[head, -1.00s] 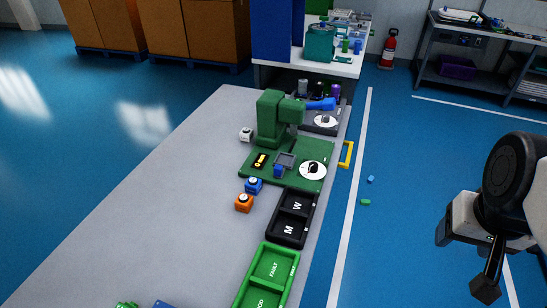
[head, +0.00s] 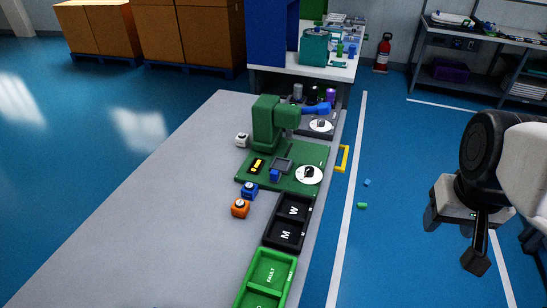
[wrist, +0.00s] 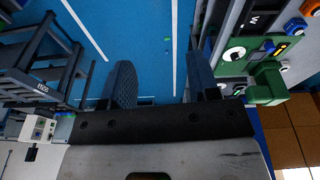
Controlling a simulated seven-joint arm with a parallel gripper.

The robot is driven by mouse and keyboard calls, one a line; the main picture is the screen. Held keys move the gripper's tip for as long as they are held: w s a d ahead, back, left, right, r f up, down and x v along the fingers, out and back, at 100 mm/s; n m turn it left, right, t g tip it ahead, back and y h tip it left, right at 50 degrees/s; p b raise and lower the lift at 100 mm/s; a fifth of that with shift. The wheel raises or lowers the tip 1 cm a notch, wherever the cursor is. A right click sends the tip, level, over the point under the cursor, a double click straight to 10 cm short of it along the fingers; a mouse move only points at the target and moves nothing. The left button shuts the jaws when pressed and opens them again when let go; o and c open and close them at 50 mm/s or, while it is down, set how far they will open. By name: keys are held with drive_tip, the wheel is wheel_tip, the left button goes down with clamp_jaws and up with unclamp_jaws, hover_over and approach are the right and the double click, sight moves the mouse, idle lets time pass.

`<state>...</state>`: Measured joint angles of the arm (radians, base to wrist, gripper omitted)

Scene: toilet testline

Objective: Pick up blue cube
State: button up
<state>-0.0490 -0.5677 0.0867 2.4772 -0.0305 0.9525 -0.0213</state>
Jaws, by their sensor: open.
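The blue cube (head: 249,190) has a round white-and-dark top and sits on the grey table, just behind an orange cube (head: 240,208) and at the near-left edge of the green base. It also shows at the upper right of the wrist view (wrist: 294,26). My gripper (head: 452,238) is at the right of the head view, over the blue floor and well to the right of the table. Its fingers stand wide apart in the wrist view (wrist: 162,82), with only floor visible between them. It is empty and far from the cube.
A green machine (head: 268,125) stands on a green base with a white dial (head: 308,174) and a small blue part (head: 274,175). A white cube (head: 242,140) is left of it. Black (head: 268,239) and green trays (head: 247,279) line the table's right edge. The table's left is clear.

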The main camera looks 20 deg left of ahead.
drive_tip(key=w+a+n+g, duration=0.1)
drive_tip(key=w+a+n, duration=0.3)
drive_tip(key=w+a, duration=0.55)
drive_tip(key=n+g+h, duration=0.2)
drive_tip(key=n+h, duration=0.2)
drive_tip(key=n, duration=0.8)
hover_over(248, 185)
drive_tip(key=a, duration=0.2)
wheel_tip(248, 185, down, 23)
drive_tip(key=shift+w+a+f, duration=0.2)
drive_tip(key=shift+a, duration=0.15)
drive_tip(key=shift+f, duration=0.1)
drive_tip(key=shift+x, duration=1.25)
drive_tip(key=shift+d, duration=0.1)
